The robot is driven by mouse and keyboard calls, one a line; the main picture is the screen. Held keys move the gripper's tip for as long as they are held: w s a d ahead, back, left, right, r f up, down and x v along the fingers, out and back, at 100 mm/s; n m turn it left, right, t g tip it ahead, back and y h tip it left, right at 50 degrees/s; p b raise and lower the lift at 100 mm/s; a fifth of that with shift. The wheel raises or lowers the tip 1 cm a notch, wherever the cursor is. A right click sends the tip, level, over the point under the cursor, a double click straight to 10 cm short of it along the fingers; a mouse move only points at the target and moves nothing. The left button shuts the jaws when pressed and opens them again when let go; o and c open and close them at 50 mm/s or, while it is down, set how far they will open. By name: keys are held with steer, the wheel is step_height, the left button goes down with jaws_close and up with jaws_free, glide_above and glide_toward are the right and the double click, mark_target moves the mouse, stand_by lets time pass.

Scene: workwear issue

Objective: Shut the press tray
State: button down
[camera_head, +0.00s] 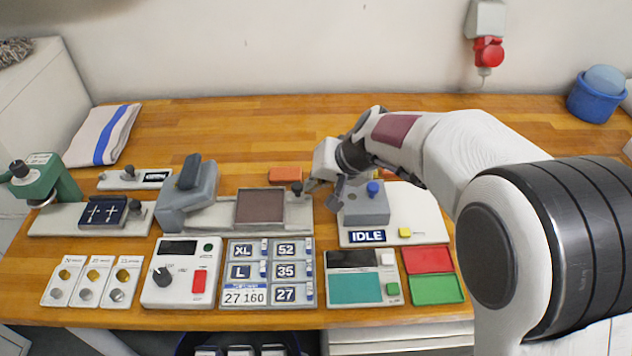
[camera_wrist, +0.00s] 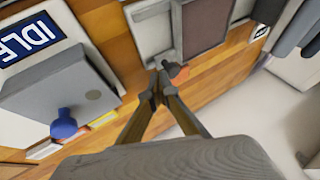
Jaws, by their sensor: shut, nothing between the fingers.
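The press has a grey head (camera_head: 187,195) and a pale base. Its tray (camera_head: 260,208), a flat brown plate, lies out to the right of the head and is not under it. The tray also shows in the wrist view (camera_wrist: 203,22). A dark knob (camera_head: 297,188) stands at the tray's right end; in the wrist view a knob (camera_wrist: 177,72) shows just beyond my fingertips. My gripper (camera_head: 310,186) is shut and empty, at the right of the knob. In the wrist view the fingertips (camera_wrist: 157,84) meet close to the knob; I cannot tell whether they touch it.
A grey block with a blue knob (camera_head: 373,189) stands on the white IDLE board (camera_head: 430,217), just right of my gripper. An orange block (camera_head: 285,174) lies behind the tray. Label cards (camera_head: 266,272) and a control box (camera_head: 181,272) lie in front.

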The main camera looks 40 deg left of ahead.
mark_target(273, 191)
steer(key=s+a, duration=0.7)
steer(key=shift+s+a, duration=0.35)
steer(key=shift+d, duration=0.1)
stand_by(0.4)
steer(key=shift+w+d+r, duration=0.1)
steer(key=shift+w+d, duration=0.2)
steer(key=shift+w, duration=0.05)
steer(key=shift+w+d+r, duration=0.1)
steer(key=shift+w+d, duration=0.35)
steer(key=shift+d, duration=0.15)
steer(key=shift+w+d+r, duration=0.1)
steer(key=shift+w+d, duration=0.3)
steer(key=shift+d, duration=0.2)
steer(key=v, duration=1)
